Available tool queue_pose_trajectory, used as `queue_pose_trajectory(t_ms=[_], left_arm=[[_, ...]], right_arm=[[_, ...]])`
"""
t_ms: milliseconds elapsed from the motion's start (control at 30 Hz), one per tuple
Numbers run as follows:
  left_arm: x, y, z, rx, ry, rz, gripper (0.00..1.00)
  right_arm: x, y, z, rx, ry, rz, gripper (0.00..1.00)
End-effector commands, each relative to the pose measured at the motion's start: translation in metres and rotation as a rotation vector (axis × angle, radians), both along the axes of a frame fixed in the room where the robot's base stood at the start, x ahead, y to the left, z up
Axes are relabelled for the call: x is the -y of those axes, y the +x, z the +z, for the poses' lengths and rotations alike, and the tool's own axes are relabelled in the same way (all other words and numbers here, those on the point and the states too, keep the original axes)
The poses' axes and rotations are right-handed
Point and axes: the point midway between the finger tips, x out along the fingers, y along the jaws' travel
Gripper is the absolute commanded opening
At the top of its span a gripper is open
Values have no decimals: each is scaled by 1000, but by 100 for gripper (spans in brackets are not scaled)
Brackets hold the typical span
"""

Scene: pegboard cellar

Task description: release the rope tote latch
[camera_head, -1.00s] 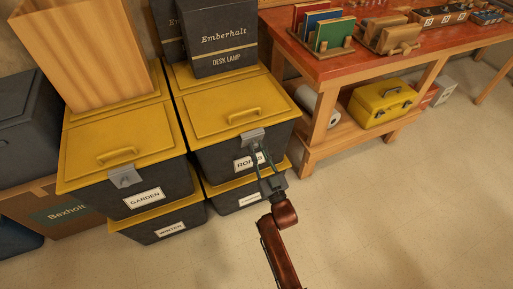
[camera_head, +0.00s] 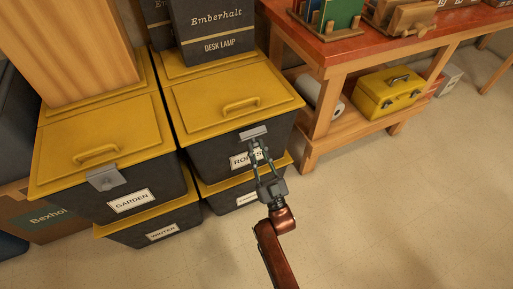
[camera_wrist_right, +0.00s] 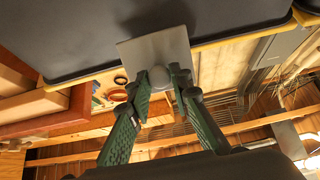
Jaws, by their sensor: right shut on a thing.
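The rope tote (camera_head: 217,140) is a dark tote with a yellow lid and a white label, partly covered by my gripper. Its lid is down. Its grey latch (camera_head: 253,132) sits at the middle of the lid's front edge and shows as a narrow light strip. In the right wrist view the latch is a grey plate (camera_wrist_right: 152,50) with a round knob (camera_wrist_right: 160,77). My right gripper (camera_head: 258,147) is at the latch from the front, its fingertips closed on the knob. My left gripper is out of view.
The garden tote (camera_head: 75,190) stands to the left, its latch (camera_head: 104,178) folded down. A desk lamp box (camera_head: 213,30) stands on the back of the rope tote's row. A red-topped workbench (camera_head: 375,50) with a yellow toolbox (camera_head: 388,93) below stands right. The floor in front is clear.

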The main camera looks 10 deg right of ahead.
Motion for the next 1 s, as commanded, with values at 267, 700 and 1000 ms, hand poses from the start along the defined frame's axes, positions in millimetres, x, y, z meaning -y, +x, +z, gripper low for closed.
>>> queue_pose_trajectory(t_ms=[267,700,1000], left_arm=[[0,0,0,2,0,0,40],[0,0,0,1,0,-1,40],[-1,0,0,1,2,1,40]], right_arm=[[2,0,0,0,1,-2,0],[1,0,0,0,1,-1,36],[3,-7,-7,-3,0,-1,36]])
